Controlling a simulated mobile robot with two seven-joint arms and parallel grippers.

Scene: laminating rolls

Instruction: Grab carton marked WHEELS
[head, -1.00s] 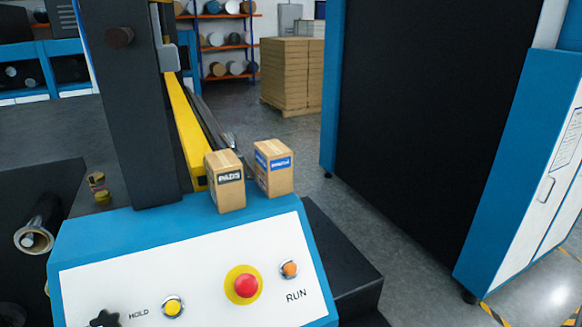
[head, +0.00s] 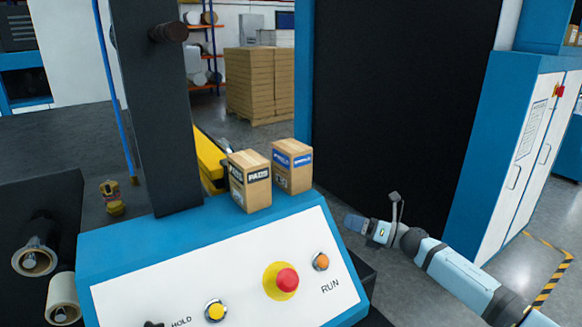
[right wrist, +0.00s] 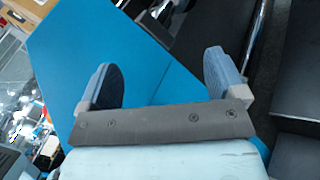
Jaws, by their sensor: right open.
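Two small cartons stand upright side by side on the blue top of the machine's control panel. The right carton (head: 292,166) has a blue label, too blurred to read surely but seemingly WHEELS. The left carton (head: 250,180) has a black label reading PADS. My right gripper (head: 362,224) is to the right of and nearer than the cartons, beside the panel, and touches neither. In the right wrist view its two fingers (right wrist: 163,78) are spread apart with nothing between them. My left gripper is not in view.
The control panel (head: 130,285) has a red stop button (head: 287,279), a yellow button (head: 215,311) and an orange button (head: 320,261). A dark upright post (head: 165,130) stands left of the cartons. A large black-and-blue cabinet (head: 400,100) stands behind on the right.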

